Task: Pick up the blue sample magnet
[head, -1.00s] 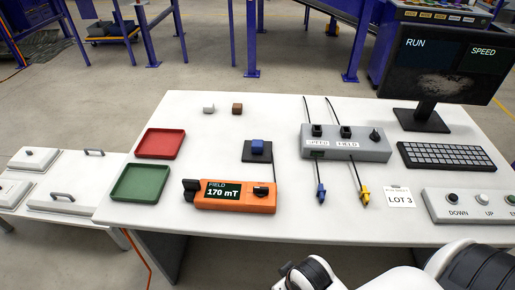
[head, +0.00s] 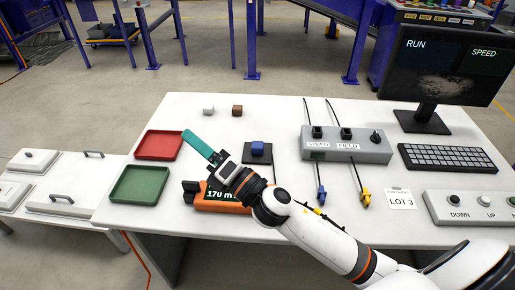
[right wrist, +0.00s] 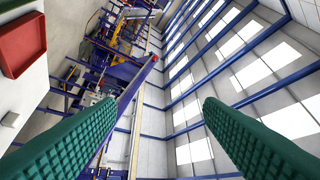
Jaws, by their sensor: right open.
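The blue sample magnet (head: 257,147) is a small blue block on a dark square pad (head: 257,158) near the middle of the white table. My right gripper (head: 199,143) has green fingers and is to the left of the magnet, apart from it, over the table by the red tray. In the right wrist view its two ridged green fingers (right wrist: 165,125) stand wide apart with nothing between them. The magnet does not show in the right wrist view. My left gripper is not in view.
The orange field meter (head: 222,207) is partly hidden by my right arm. A red tray (head: 160,157) and a green tray (head: 140,200) lie left. Grey (head: 208,110) and brown (head: 237,110) cubes sit behind. A grey box (head: 347,149) with cables stands right of the magnet.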

